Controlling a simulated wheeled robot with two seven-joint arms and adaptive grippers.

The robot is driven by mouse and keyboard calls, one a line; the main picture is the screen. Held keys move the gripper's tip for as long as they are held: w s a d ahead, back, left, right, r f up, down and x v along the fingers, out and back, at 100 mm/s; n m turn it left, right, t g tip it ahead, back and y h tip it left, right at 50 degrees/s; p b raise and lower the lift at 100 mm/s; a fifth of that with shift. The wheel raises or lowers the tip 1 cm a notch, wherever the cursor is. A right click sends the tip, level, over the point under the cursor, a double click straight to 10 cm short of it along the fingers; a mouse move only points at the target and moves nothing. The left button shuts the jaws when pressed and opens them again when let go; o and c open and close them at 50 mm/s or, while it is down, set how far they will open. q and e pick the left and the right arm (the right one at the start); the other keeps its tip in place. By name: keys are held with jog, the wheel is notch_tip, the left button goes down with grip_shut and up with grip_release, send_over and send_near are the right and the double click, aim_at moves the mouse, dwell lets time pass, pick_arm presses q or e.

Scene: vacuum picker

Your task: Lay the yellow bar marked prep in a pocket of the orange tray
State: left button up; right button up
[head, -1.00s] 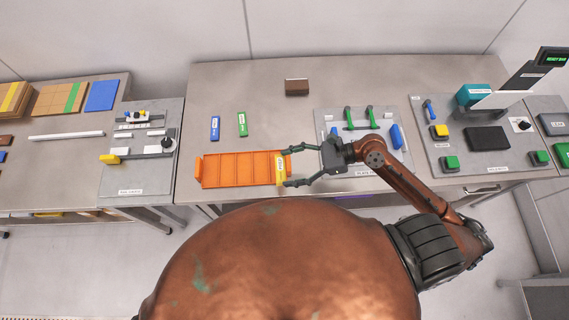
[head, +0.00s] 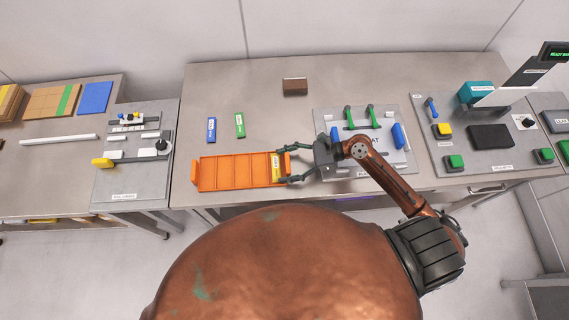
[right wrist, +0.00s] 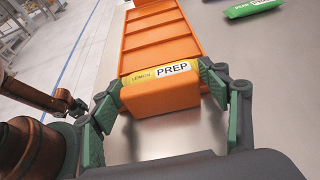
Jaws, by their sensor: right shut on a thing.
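The yellow bar (head: 276,168) marked PREP lies in the right end pocket of the orange tray (head: 198,174). In the right wrist view the bar (right wrist: 146,80) sits just behind the tray's near end wall (right wrist: 160,98), its label face up. My right gripper (head: 287,165) is at the tray's right end. Its green-padded fingers (right wrist: 162,93) stand on both sides of the orange end piece and are shut on the tray. The other tray pockets look empty.
A blue bar (head: 211,130) and a green bar (head: 240,125) lie behind the tray. A brown block (head: 295,87) is at the back. A grey board with green handles (head: 350,117) stands right of the tray. The table between is clear.

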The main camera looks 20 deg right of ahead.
jog(key=o, duration=1.1)
jog(key=shift+f, duration=0.1)
jog(key=shift+c, duration=0.2)
jog(key=p+v, duration=0.1)
jog(key=v, duration=1.1)
